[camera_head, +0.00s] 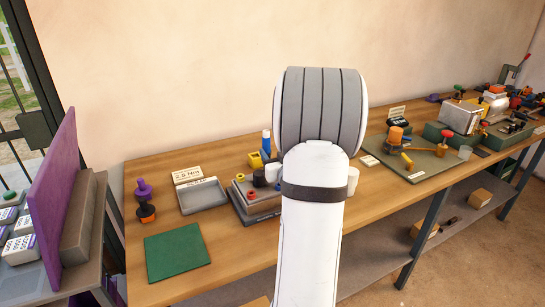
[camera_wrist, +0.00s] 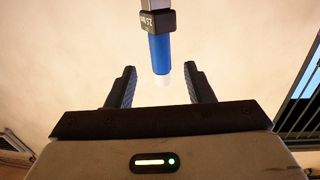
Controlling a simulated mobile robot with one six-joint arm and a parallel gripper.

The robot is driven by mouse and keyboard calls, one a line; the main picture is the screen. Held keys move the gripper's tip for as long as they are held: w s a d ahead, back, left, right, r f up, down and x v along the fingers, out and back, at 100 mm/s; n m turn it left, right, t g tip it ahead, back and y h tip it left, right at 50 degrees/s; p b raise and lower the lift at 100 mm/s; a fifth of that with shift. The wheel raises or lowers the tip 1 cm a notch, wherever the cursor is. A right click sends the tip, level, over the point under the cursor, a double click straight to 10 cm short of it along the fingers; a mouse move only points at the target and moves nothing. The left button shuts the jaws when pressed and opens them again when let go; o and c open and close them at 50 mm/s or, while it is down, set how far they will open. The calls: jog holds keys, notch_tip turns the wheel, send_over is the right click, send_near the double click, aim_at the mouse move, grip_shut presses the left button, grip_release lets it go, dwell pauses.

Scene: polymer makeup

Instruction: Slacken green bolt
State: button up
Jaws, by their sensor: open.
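My gripper (camera_wrist: 160,92) shows in the wrist view with its two dark fingers apart and nothing between them in contact. A blue cylinder (camera_wrist: 160,55) with a pale tip and a dark, labelled block at its other end lies beyond the gap, in line with it. In the head view my arm hides the gripper. I cannot make out a green bolt for certain. A small green-topped piece (camera_head: 459,88) stands far right on the bench, and a green knob (camera_head: 10,195) shows at the left edge. Part of the bench behind my arm is hidden.
The wooden bench (camera_head: 160,285) runs along the wall. A purple panel (camera_head: 55,205) stands left.

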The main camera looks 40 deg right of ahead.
aim_at(268, 145)
jog(key=p+x, duration=0.1)
jog(key=x, duration=0.5)
jog(key=shift+w, duration=0.35)
jog(key=shift+c, duration=0.3)
grip_shut()
